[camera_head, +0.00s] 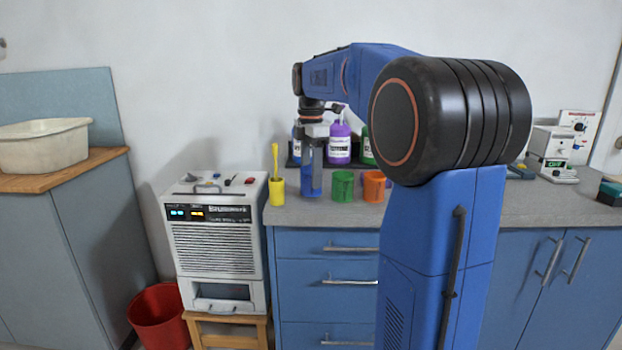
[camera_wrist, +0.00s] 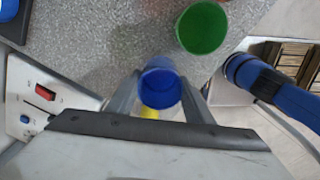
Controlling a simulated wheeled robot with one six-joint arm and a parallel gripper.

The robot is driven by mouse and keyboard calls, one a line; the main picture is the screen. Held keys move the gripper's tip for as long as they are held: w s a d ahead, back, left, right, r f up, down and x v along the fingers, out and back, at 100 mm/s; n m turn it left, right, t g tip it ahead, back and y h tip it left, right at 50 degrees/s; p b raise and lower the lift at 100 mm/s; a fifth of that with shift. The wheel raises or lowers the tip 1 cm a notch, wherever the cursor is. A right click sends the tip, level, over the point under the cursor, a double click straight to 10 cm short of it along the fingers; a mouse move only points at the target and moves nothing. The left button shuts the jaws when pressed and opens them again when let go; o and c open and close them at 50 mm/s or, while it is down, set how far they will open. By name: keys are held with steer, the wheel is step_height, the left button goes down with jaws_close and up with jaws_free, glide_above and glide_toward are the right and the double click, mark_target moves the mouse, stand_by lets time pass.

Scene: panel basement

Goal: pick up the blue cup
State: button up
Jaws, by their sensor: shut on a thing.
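The blue cup (camera_wrist: 160,85) sits between the two fingers of my gripper (camera_wrist: 158,88) in the wrist view, with a finger against each side. In the head view my gripper (camera_head: 312,170) points down at the counter, and the blue cup (camera_head: 312,187) shows between and below its fingers, partly hidden by them. The cup looks upright at counter level; I cannot tell whether it touches the counter.
A yellow cup (camera_head: 277,192) with a yellow brush stands left of my gripper. A green cup (camera_head: 343,186) and an orange cup (camera_head: 374,187) stand to the right. Bottles, including a purple one (camera_head: 340,143), stand behind. A white machine (camera_head: 215,240) adjoins the counter's left end.

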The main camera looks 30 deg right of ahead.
step_height(320, 180, up, 8)
steer(key=shift+r, duration=0.2)
stand_by(0.7)
